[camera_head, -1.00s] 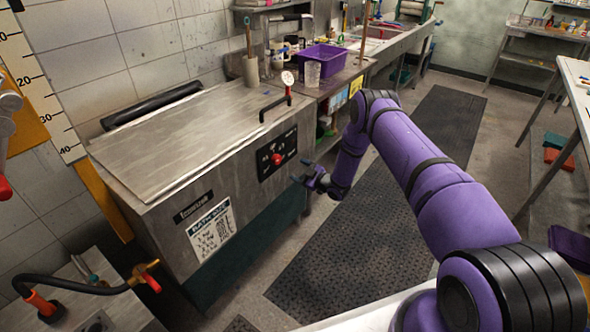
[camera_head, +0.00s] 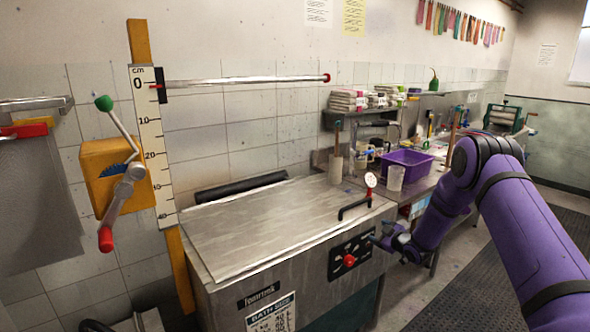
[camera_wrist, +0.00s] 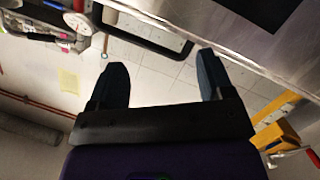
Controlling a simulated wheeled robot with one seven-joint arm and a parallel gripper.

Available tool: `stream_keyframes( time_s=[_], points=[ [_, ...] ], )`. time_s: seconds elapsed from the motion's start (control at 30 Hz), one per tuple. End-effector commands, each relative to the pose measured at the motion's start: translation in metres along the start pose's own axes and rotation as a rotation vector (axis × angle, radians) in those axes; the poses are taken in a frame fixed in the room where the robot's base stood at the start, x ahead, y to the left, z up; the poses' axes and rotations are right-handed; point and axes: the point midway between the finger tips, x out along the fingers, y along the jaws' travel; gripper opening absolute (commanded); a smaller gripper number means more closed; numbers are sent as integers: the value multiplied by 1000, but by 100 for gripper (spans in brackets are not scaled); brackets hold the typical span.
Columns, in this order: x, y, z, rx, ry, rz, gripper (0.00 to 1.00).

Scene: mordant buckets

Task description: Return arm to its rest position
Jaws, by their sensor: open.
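My gripper (camera_head: 384,239) is at the end of my purple arm, in front of the steel bath's front panel in the head view. In the wrist view my gripper (camera_wrist: 162,78) shows its two dark fingers spread well apart with nothing between them. The arm is bent, with its forearm reaching left from the right side of the head view. I cannot tell whether the fingertips touch the bath.
The steel bath (camera_head: 290,225) has a red knob (camera_head: 349,260) and a gauge (camera_head: 370,180). A crank (camera_head: 122,185) and ruler (camera_head: 152,150) stand at left. A purple tub (camera_head: 408,163) sits on the counter. Dark floor matting (camera_head: 465,300) is clear at right.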

Motion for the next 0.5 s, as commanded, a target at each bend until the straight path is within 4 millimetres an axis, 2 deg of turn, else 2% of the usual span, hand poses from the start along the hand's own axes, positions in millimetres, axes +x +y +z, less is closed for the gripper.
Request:
stream_keyframes(
  time_s=[0.03,0.2,0.37,0.5],
  points=[
    [-4,14,-20,-1,-24,9,74],
    [-24,50,-70,15,-124,37,74],
    [-51,79,-117,42,-217,67,74],
    [-81,97,-156,74,-294,93,74]
  ],
)
